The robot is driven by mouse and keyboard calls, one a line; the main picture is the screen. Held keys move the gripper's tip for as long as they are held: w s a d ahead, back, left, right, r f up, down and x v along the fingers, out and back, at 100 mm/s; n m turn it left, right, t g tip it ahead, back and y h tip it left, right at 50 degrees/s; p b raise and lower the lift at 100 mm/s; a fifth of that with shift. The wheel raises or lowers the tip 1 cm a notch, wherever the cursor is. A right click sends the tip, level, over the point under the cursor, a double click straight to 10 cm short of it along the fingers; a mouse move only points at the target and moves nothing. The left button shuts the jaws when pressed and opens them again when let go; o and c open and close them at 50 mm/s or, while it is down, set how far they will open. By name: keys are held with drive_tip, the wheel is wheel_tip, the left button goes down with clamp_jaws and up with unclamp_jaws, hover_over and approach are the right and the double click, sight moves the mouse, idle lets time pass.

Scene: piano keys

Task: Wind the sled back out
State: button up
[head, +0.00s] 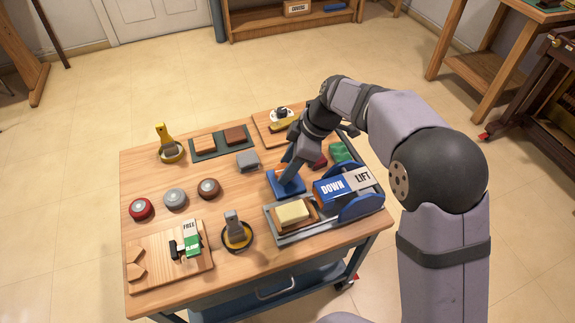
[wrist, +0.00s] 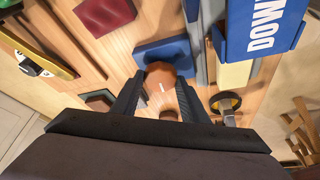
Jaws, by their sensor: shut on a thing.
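My gripper (head: 289,178) is at the blue base (head: 286,187), left of the DOWN/LIFT unit. In the wrist view its fingers (wrist: 160,98) are shut on an orange-brown handle (wrist: 163,76) in front of a blue block (wrist: 166,50). The handle is mostly hidden by my gripper in the head view. A cream block (head: 292,212) rests on a brown wooden sled in a grey track (head: 290,238), at the front of the DOWN/LIFT unit. The blue DOWN panel (head: 331,189) and grey LIFT panel (head: 358,178) face up. The cream block shows partly in the wrist view (wrist: 235,74).
A grey lever (head: 234,226) stands left of the track. A FREE/green switch board (head: 150,278) is at front left. A grey block (head: 248,160) lies behind. Bare wood lies between.

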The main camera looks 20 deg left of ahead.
idle(0.4)
drive_tip(key=o, duration=1)
drive_tip(key=shift+r, duration=0.1)
drive_tip(key=shift+p+v, duration=0.45)
drive_tip(key=shift+v, duration=3.15)
